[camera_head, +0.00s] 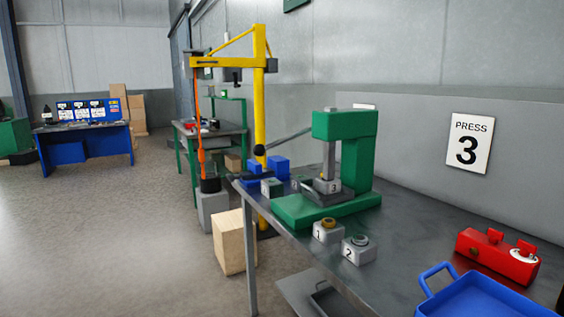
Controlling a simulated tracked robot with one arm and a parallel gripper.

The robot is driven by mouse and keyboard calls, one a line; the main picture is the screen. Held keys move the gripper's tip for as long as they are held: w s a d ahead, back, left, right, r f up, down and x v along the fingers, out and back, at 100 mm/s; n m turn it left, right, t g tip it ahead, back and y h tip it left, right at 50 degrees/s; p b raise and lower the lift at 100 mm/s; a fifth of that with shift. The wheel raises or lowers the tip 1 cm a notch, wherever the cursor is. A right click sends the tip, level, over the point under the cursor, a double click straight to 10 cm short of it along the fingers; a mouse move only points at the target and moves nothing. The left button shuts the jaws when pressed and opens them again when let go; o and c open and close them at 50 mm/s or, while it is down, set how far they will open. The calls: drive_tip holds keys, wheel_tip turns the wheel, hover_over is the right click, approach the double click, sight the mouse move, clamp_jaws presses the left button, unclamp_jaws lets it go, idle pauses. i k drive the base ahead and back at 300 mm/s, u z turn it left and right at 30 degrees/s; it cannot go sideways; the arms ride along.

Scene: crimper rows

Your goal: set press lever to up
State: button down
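The green press (345,155) stands on the grey workbench (400,258), right of the picture's middle. Its lever (285,139) is a thin grey rod running from the press head down and to the left. The lever ends in a black knob (259,150), lower than its press end. A grey ram (329,160) comes down from the head over a small grey block marked 3 (328,186) on the press base. My gripper is not in view.
Grey blocks marked 1 (327,230) and 2 (358,248) sit in front of the press. A red device (497,257) and blue tray (490,300) are at right. Open floor (110,230) lies left.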

sight(259, 150)
drive_tip(key=u, duration=0.05)
drive_tip(key=k, duration=0.9)
drive_tip(key=z, duration=0.45)
drive_tip(key=i, duration=2.3)
drive_tip(key=u, duration=0.85)
